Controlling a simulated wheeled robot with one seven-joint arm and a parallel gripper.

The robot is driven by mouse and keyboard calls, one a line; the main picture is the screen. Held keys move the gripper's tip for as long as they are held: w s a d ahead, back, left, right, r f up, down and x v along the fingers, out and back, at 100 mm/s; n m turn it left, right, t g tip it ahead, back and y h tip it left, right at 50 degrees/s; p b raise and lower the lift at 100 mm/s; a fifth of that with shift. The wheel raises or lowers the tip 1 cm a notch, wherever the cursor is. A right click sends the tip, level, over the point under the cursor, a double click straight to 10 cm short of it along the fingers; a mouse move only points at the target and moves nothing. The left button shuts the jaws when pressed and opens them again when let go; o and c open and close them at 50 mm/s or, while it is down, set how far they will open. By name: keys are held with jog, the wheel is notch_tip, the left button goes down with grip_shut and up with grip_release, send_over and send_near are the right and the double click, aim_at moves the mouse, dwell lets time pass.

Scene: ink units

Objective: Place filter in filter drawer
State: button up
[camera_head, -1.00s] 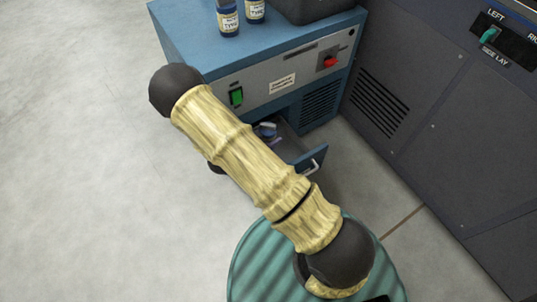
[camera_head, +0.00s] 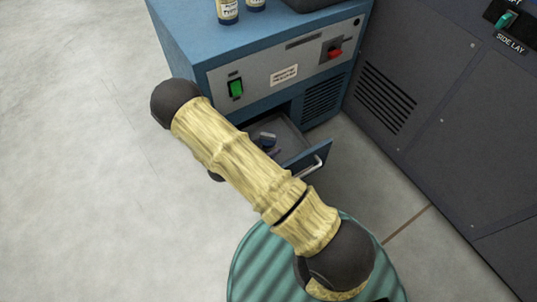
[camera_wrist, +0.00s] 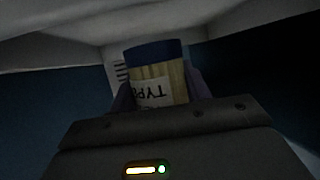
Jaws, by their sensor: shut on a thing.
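The filter (camera_wrist: 160,76) has a dark blue end band, a yellowish pleated body and a white label with printed letters. In the wrist view it stands between the dark fingers of my gripper (camera_wrist: 157,96), which is shut on it. In the head view the filter drawer (camera_head: 309,160) is pulled out low on the blue cabinet, with a silvery handle on its front. A small bluish and pale shape shows inside the drawer beside my arm. I cannot tell whether it is the filter or part of my gripper. My arm hides most of my gripper there.
A large dark machine (camera_head: 440,110) stands at the right. Open grey floor (camera_head: 80,180) lies at the left.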

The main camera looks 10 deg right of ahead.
notch_tip(320, 180, down, 4)
jog(key=b, duration=0.2)
jog(key=shift+w+r+b, duration=0.1)
jog(key=shift+b, duration=0.2)
jog(key=shift+d+r, duration=0.1)
jog(key=o, duration=1)
jog(key=shift+o, duration=0.2)
